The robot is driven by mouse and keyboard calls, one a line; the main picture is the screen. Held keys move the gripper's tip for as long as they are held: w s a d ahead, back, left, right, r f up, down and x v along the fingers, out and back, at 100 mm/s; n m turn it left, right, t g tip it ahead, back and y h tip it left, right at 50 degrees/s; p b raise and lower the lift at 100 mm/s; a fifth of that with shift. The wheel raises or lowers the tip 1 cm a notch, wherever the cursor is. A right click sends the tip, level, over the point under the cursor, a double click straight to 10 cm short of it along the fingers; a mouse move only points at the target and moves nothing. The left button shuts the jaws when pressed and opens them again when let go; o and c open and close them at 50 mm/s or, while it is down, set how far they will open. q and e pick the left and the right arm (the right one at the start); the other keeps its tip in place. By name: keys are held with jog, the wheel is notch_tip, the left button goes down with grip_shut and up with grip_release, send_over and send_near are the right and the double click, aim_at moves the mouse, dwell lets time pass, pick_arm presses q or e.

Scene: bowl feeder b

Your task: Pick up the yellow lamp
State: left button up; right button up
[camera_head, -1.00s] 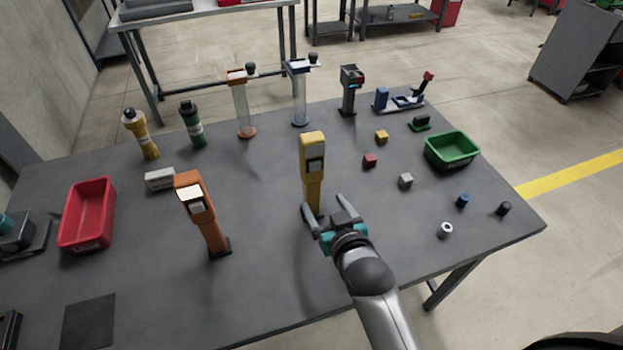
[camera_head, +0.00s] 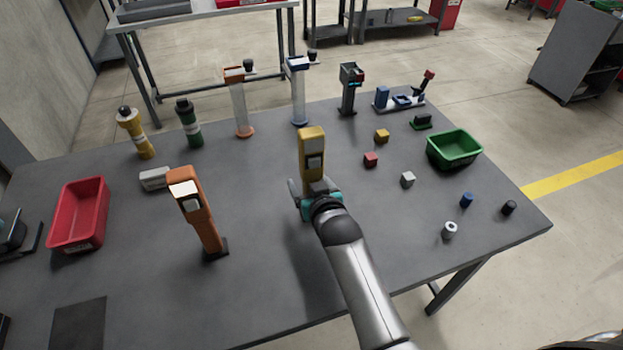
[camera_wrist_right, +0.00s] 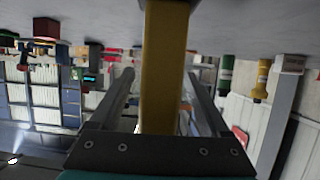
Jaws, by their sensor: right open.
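The yellow lamp (camera_head: 312,146) stands upright near the middle of the dark grey table. My right gripper (camera_head: 314,187) is at its lower stem, and the lamp's base is hidden behind the gripper. In the right wrist view the yellow stem (camera_wrist_right: 163,70) rises between the two open fingers, with a gap visible on each side. The right gripper also shows in that view (camera_wrist_right: 165,80). My left gripper is not in view.
An orange lamp (camera_head: 197,212) stands to the left. A red bin (camera_head: 62,243) is at the far left and a green bin (camera_head: 453,152) at the right. Small blocks, including a red cube (camera_head: 370,160), lie right of the yellow lamp. The front middle of the table is clear.

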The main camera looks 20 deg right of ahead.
grip_shut()
dwell(0.7)
jog(key=shift+w, duration=0.1)
